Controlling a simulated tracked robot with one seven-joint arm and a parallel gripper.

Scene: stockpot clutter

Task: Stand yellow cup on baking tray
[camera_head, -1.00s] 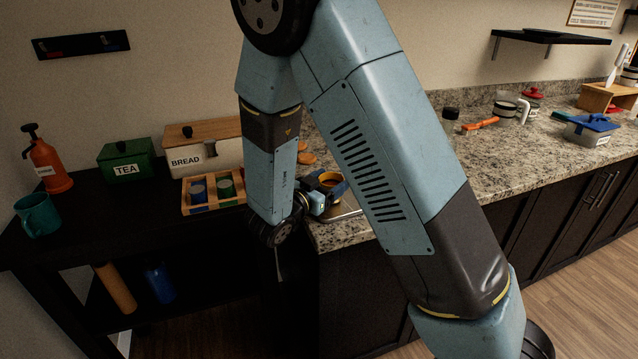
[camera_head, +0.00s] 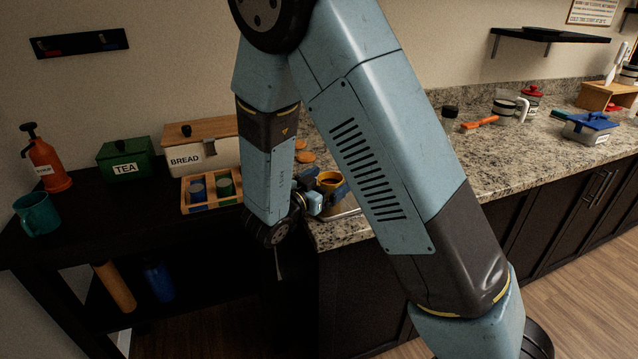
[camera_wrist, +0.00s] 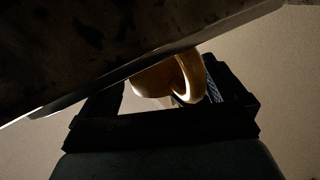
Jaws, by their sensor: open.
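The yellow cup (camera_head: 329,179) is at the left end of the granite counter, partly hidden by my gripper in the head view. It appears upright, with a dark inside. In the wrist view the yellow cup (camera_wrist: 152,80) shows with its handle between my fingers. My gripper (camera_head: 332,190) is open around the cup; I cannot tell whether a finger touches it. The baking tray (camera_head: 346,212) shows as a pale metal edge beside and below the gripper, mostly hidden by my arm. I cannot tell whether the cup's base rests on it.
A bread bin (camera_head: 212,160), a green tea box (camera_head: 126,160) and a wooden organiser (camera_head: 211,190) stand on the dark side table to the left. An orange-handled brush (camera_head: 480,123) and a blue-lidded dish (camera_head: 590,127) lie farther right. The middle counter is clear.

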